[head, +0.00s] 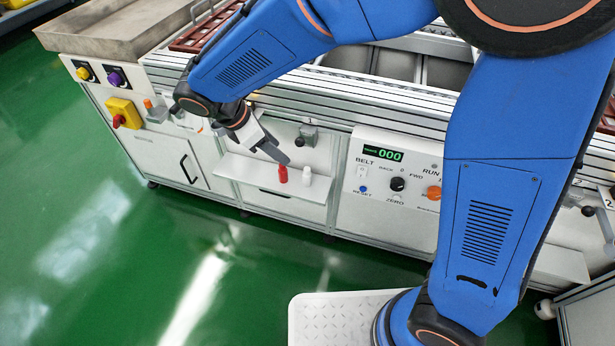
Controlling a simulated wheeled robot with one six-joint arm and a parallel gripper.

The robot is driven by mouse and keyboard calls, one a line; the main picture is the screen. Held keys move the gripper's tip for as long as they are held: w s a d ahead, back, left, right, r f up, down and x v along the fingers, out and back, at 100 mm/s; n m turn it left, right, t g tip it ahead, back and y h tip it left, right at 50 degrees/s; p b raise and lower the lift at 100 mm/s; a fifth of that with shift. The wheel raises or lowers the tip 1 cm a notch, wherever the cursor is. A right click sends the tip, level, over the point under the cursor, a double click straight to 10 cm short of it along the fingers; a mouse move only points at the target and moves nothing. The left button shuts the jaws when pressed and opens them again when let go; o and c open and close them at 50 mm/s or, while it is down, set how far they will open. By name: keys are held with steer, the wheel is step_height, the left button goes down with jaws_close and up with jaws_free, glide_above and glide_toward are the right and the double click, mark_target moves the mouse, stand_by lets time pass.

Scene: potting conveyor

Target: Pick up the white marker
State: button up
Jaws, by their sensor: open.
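The white marker (306,175) stands upright on a small white shelf (240,172) on the front of the conveyor bench. A red marker (283,174) stands upright just left of it, with a small gap between them. My gripper (274,146) is above and left of both markers, with its dark finger pointing down and right towards them. It is open and touches neither marker as far as I can see. One finger is hard to make out from this angle.
Right of the shelf is a control panel (394,182) with knobs and a display reading 000. A grey knob bracket (308,135) sticks out above the markers. A yellow box with a red knob (124,113) is at left. Green floor (110,240) in front is clear.

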glide_toward(304, 172)
steer(key=x, duration=0.4)
steer(key=shift+s+d+f, duration=0.1)
steer(key=shift+d+f, duration=0.1)
steer(key=shift+x, duration=3)
steer(key=shift+w+a, duration=0.15)
steer(key=shift+w, duration=0.05)
steer(key=shift+c, duration=0.7)
steer(key=c, duration=1)
